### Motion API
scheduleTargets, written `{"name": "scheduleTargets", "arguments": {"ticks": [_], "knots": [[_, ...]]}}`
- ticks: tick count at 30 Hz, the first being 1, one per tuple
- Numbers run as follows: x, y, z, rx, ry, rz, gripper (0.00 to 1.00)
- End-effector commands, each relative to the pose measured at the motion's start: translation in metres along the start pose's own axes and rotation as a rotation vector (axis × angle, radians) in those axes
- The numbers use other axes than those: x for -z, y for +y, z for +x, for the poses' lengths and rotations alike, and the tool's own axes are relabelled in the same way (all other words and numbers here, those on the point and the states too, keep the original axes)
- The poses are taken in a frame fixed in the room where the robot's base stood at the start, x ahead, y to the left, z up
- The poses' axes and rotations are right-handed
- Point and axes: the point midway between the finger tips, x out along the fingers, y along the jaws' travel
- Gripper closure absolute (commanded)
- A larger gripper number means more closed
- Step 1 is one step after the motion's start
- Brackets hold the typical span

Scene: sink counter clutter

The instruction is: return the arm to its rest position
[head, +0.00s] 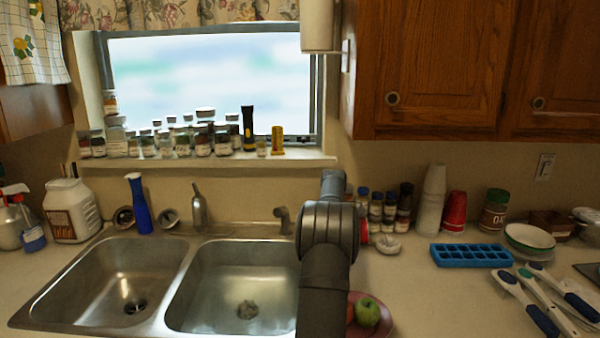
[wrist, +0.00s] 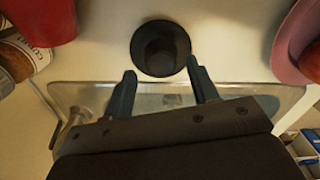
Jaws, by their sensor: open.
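My arm (head: 326,240) rises from the bottom of the head view, right of the sink's right basin, and hides the counter behind it. My gripper does not show clearly there. In the wrist view my gripper (wrist: 160,68) is open, its two dark fingers spread apart. A dark round object (wrist: 160,47) lies beyond and between the fingertips. I cannot tell whether the fingers touch it; no grip on it shows.
The double sink (head: 245,285) is left of my arm. A plate with an apple (head: 366,312) is close on its right. Spice jars (head: 389,210), white cups (head: 432,200), a blue ice tray (head: 471,256) and utensils (head: 545,295) stand or lie further right. Wooden cabinets (head: 440,60) hang above.

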Motion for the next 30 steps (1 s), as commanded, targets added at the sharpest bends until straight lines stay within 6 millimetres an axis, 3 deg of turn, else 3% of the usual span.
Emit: {"name": "scheduleTargets", "arguments": {"ticks": [13, 21, 24, 30], "knots": [[0.000, 0.000, 0.002, 0.002, 0.001, 0.000, 0.46], [0.001, -0.001, 0.043, 0.005, 0.002, 0.000, 0.46], [0.000, 0.001, 0.013, -0.004, -0.002, 0.000, 0.46], [0.000, 0.001, -0.027, -0.003, -0.001, 0.000, 0.46]]}}
